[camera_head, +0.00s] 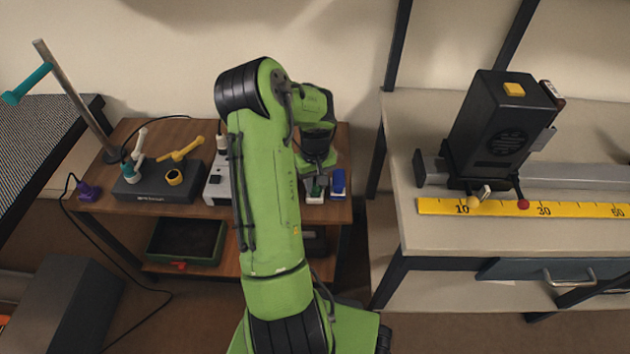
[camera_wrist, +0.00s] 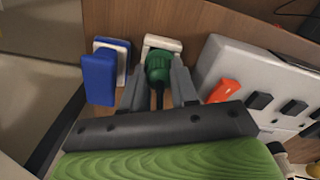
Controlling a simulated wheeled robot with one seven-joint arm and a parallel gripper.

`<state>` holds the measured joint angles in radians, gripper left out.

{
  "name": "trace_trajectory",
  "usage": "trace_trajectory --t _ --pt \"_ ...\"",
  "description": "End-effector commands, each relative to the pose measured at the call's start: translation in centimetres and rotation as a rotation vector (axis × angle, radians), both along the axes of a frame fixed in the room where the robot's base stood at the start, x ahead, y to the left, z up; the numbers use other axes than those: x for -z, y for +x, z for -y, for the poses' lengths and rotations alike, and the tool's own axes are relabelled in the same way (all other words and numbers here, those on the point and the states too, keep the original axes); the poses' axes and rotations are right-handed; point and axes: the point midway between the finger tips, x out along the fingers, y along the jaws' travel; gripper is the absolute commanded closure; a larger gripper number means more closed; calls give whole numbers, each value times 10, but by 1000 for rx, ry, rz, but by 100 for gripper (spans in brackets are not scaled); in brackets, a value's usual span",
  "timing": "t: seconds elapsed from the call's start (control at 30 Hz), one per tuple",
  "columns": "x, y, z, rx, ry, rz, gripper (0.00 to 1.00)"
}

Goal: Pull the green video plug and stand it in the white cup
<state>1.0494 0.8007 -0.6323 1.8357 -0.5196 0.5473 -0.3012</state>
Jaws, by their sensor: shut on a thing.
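The green video plug (camera_wrist: 157,66) is between the fingers of my gripper (camera_wrist: 158,88) in the wrist view, and the fingers are shut on it. A dark cable runs from it toward the palm. Its white socket (camera_wrist: 161,42) shows right behind it; I cannot tell whether the plug is fully seated. In the head view the green plug (camera_head: 317,184) is a small patch under my gripper (camera_head: 318,172), at the right part of the wooden bench. I cannot make out the white cup in either view; my arm covers part of the bench.
A blue plug (camera_wrist: 98,78) in a white holder stands close to the left of my gripper in the wrist view. A pale box with an orange switch (camera_wrist: 224,90) is close on the right. A black box (camera_head: 158,188) with tools sits on the left of the bench.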

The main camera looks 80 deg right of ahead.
Motion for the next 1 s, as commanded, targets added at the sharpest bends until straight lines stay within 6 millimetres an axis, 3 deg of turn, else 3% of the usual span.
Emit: trace_trajectory --t 0.47,0.5,0.67,1.0 --pt "4 0 0 0 0 0 100" --pt "4 0 0 0 0 0 66" --pt "4 0 0 0 0 0 42" --pt "-4 0 0 0 -2 1 42"
